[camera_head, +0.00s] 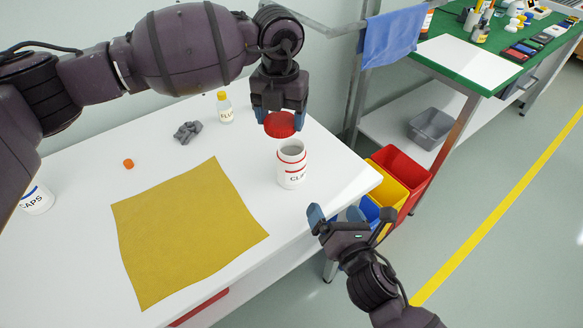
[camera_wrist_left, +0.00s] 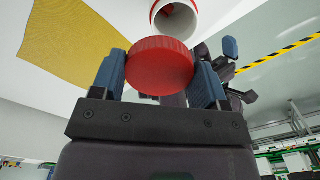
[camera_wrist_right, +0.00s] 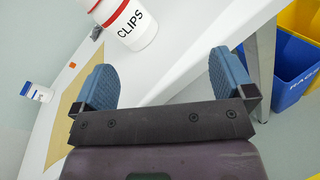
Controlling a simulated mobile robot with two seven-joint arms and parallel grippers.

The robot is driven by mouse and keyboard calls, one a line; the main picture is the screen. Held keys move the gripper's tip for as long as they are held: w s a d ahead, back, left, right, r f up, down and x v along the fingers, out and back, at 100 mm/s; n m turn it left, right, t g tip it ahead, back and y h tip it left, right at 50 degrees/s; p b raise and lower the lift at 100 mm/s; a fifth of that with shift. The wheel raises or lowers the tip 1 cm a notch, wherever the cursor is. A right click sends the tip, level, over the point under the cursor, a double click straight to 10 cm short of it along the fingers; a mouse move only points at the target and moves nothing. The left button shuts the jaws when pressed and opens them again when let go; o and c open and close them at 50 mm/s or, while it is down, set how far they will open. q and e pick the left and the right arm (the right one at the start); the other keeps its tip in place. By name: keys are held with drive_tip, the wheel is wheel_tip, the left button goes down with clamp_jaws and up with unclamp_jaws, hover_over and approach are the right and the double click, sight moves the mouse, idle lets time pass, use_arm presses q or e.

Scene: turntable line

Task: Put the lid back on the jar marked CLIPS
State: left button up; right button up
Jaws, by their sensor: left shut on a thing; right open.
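The CLIPS jar (camera_head: 292,167) is white with red bands and stands upright on the white table near its right edge. Its mouth is open, as the left wrist view (camera_wrist_left: 175,20) also shows. My left gripper (camera_head: 280,122) is shut on the red lid (camera_head: 279,125) and holds it above the jar, slightly to the left and apart from it. In the left wrist view the lid (camera_wrist_left: 160,66) sits between both fingers. My right gripper (camera_head: 338,212) is open and empty, off the table's edge in front of the jar. The jar's label shows in the right wrist view (camera_wrist_right: 132,25).
A yellow mat (camera_head: 185,230) lies on the table. A small bottle (camera_head: 224,107), grey pieces (camera_head: 187,132), an orange cap (camera_head: 128,163) and the CAPS jar (camera_head: 37,198) stand or lie around it. Red (camera_head: 408,170), yellow and blue bins sit beyond the table's right edge.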

sight(298, 175)
use_arm(q)
drive_tip(key=n, duration=0.1)
drive_tip(key=d+n, duration=0.2)
drive_tip(key=shift+w+r+n, duration=0.3)
drive_tip(key=shift+w+r, duration=0.05)
drive_tip(key=shift+w, duration=0.05)
use_arm(e)
drive_tip(key=a+n, duration=0.1)
drive_tip(key=n, duration=0.1)
drive_tip(key=a+r+n+y, duration=0.1)
drive_tip(key=n, duration=0.1)
drive_tip(key=w+a+n+y, duration=0.1)
drive_tip(key=a+n, duration=0.1)
drive_tip(key=shift+r+n, duration=0.3)
drive_tip(key=shift+r, duration=0.05)
drive_tip(key=shift+w+a, duration=0.1)
drive_tip(key=x, duration=1.1)
drive_tip(key=shift+w+a+r, duration=0.25)
drive_tip(key=shift+w, duration=0.1)
drive_tip(key=c, duration=1.3)
use_arm(q)
drive_tip(key=shift+f, duration=2.5)
use_arm(e)
drive_tip(key=shift+c, duration=0.2)
use_arm(q)
drive_tip(key=shift+f, duration=0.9)
drive_tip(key=shift+f, duration=0.55)
